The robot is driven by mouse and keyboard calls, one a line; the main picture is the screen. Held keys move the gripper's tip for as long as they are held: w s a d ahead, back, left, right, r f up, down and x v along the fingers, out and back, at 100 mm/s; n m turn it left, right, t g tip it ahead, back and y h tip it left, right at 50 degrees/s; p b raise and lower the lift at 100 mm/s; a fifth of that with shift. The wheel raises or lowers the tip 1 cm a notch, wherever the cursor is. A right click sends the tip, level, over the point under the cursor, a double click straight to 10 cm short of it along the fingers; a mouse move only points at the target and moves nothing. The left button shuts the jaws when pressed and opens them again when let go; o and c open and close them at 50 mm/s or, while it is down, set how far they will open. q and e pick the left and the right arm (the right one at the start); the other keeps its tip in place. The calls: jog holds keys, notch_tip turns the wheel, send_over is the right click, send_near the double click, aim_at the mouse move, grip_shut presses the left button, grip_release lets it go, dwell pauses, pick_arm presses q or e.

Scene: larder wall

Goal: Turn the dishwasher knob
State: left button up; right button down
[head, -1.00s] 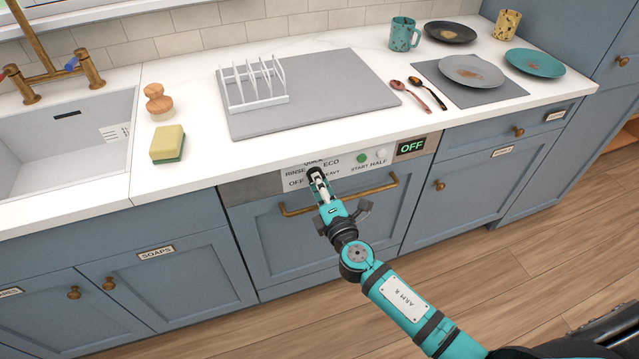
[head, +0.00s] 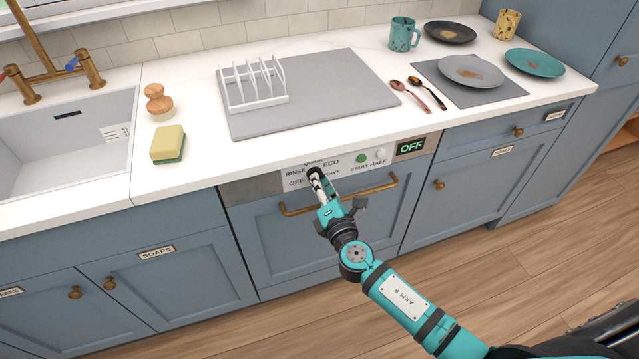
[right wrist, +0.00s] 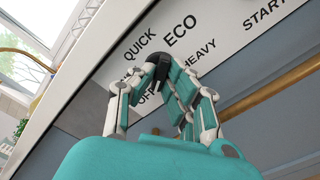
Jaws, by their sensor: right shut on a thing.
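The dishwasher's control panel (head: 284,184) runs along the top of the blue dishwasher front, under the counter. Its dial labels read OFF, RINSE, QUICK, ECO and HEAVY, and its display (head: 411,147) reads OFF. The dark knob (head: 314,171) sits among these labels. My right gripper (head: 316,178) reaches it from below, and its fingers are shut on the knob. In the right wrist view the black knob (right wrist: 160,62) shows between the fingertips, which partly hide it and some labels. My left gripper is out of view.
A brass handle (head: 296,210) crosses the dishwasher front just below the knob, close behind my right gripper. A green button (head: 361,158) and a pale one (head: 381,153) sit right of the dial. Dishes, a rack and a sponge (head: 168,144) stand on the counter above.

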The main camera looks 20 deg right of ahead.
jog(key=c, duration=1.4)
grip_release()
jog(key=shift+o, duration=0.2)
jog(key=shift+s+f, duration=0.1)
jog(key=shift+s, duration=0.1)
jog(key=s, duration=1.1)
jog(key=shift+s+d, duration=0.2)
jog(key=shift+s, duration=0.05)
